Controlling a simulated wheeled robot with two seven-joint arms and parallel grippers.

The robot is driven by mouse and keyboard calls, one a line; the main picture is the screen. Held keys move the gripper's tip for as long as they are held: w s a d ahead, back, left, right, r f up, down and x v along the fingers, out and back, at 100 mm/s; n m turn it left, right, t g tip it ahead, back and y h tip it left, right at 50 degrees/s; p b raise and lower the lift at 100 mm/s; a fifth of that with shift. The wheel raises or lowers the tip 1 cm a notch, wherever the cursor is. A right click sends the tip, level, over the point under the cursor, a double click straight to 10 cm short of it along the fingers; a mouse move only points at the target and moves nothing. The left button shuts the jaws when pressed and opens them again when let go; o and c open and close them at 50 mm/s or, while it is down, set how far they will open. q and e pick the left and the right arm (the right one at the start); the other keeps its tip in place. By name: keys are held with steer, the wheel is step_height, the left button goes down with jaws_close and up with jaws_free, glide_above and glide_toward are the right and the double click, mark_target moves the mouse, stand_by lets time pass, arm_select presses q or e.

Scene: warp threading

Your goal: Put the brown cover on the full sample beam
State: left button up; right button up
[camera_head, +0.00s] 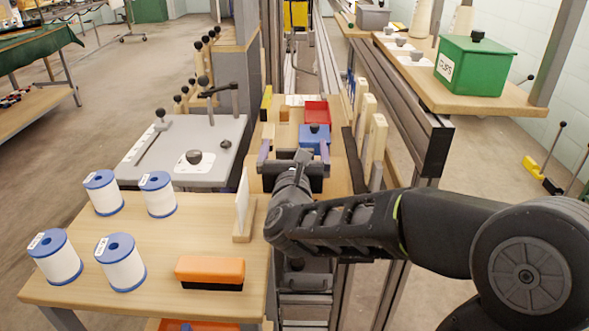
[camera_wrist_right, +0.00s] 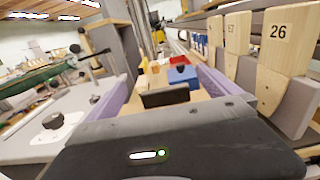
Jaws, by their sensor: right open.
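My right gripper (camera_head: 294,150) is over the narrow wooden bench in the head view. Its two purple fingers are spread wide apart; they also frame the right wrist view (camera_wrist_right: 168,84). A dark flat piece (camera_wrist_right: 166,97) shows between the fingers, and I cannot tell what it is. Just beyond are a blue box (camera_head: 314,138) with a black knob, a red tray (camera_head: 316,111) and small tan-brown blocks (camera_head: 284,115). I cannot pick out the brown cover or the full sample beam for certain. My left gripper is not in view.
Several white spools with blue rims (camera_head: 121,263) and an orange block (camera_head: 210,271) stand on the front-left table. A white upright card (camera_head: 242,203) stands near its edge. Numbered wooden blocks (camera_wrist_right: 280,45) line the right side. A green lidded box (camera_head: 475,65) sits on the right shelf.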

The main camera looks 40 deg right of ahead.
mark_target(295, 152)
step_height(295, 152, down, 4)
steer(key=shift+r+b, duration=0.2)
steer(key=shift+b, duration=0.1)
steer(key=shift+w+d+r, duration=0.25)
steer(key=shift+w+d, duration=0.1)
steer(key=shift+w, duration=0.15)
steer(key=shift+x, duration=3.2)
steer(key=c, duration=1.6)
step_height(295, 152, up, 10)
steer(key=p, duration=0.2)
steer(key=shift+p, duration=0.3)
